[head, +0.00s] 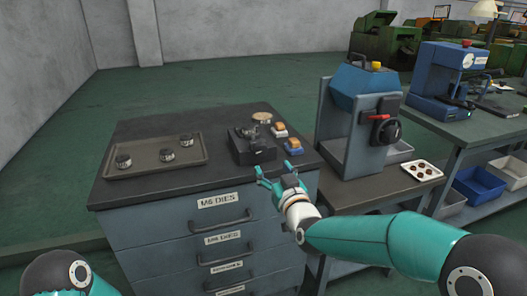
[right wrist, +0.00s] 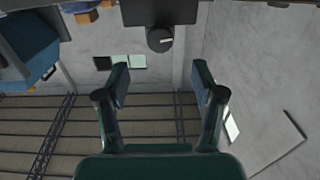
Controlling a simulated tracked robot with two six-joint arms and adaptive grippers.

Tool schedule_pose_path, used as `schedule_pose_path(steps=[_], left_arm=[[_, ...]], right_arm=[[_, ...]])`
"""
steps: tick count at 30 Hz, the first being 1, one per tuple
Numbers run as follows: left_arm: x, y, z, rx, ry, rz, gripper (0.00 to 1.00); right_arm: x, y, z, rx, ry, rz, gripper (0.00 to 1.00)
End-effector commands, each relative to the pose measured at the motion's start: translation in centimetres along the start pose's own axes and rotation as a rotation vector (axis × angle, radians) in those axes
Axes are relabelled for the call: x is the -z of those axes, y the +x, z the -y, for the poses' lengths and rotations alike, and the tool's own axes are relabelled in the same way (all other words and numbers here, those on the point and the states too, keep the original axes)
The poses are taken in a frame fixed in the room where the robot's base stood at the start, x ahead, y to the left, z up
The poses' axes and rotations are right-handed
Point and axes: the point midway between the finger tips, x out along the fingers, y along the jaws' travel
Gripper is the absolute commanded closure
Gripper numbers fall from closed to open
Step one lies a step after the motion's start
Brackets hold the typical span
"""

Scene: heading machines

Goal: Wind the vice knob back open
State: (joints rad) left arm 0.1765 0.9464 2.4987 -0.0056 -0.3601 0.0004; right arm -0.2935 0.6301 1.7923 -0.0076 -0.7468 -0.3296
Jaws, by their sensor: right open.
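My right gripper (head: 274,172) is open and empty in front of the vice. In the right wrist view its fingertips (right wrist: 160,70) are spread, with the knob beyond them and apart from them. My left gripper is not in view; only part of that arm shows at bottom left.
A tray (head: 135,179) with three round dies lies on the cabinet's left. Two small blocks, on white (head: 279,133) and blue (head: 293,148) bases, sit right of the vice. A blue-grey machine (head: 362,115) stands at right. The cabinet top between tray and vice is clear.

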Motion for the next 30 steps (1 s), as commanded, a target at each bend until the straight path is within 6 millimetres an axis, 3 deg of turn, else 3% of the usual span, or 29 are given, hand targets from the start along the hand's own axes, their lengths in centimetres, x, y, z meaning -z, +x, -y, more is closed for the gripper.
schedule_pose_path(steps=[9,15,21,30], left_arm=[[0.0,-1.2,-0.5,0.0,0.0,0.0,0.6],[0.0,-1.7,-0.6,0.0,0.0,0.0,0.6],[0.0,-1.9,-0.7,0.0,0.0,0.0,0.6],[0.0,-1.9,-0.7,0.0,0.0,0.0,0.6]], right_arm=[[0.0,5.8,0.0,-0.001,0.001,0.002,0.32],[-0.1,8.3,-0.1,-0.001,0.001,0.002,0.32],[-0.1,9.5,-0.1,-0.001,0.001,0.002,0.32],[-0.1,9.7,-0.1,-0.001,0.001,0.002,0.32]])
